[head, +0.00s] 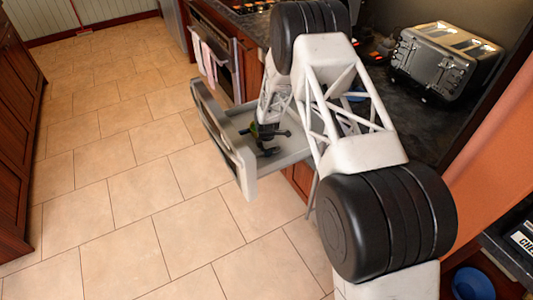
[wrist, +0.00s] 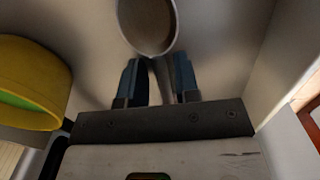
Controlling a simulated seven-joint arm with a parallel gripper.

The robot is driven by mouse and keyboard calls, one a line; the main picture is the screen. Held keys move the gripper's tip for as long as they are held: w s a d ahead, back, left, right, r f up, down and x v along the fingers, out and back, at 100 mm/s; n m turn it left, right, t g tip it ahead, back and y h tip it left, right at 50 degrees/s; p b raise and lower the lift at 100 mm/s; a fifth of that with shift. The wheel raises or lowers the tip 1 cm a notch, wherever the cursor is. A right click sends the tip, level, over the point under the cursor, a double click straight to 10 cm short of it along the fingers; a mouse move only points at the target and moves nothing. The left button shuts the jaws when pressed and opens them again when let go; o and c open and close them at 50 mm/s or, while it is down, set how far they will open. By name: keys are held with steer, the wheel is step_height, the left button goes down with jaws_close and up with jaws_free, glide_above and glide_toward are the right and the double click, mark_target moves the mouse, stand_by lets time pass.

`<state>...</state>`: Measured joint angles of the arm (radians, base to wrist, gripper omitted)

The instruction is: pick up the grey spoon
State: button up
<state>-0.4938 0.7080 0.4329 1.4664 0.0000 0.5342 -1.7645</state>
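The grey spoon (wrist: 147,27) shows in the wrist view, its round bowl at the top centre and its handle running down between the fingers. My gripper (wrist: 160,82) has two blue fingertips, one on each side of the handle, with a narrow gap between them. I cannot tell whether the fingers press on the handle. In the head view, my gripper (head: 268,141) is low inside the pulled-out drawer (head: 247,160). The spoon cannot be made out there.
A yellow round object with green inside (wrist: 30,80) lies close to the gripper's left in the wrist view. The drawer's side wall (wrist: 290,45) rises at the right. In the head view, a toaster (head: 445,60) stands on the dark counter. The tiled floor (head: 110,150) is clear.

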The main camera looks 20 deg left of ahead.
jaws_close()
steer(key=shift+r, duration=0.1)
step_height(320, 180, up, 10)
stand_by(0.7)
stand_by(0.5)
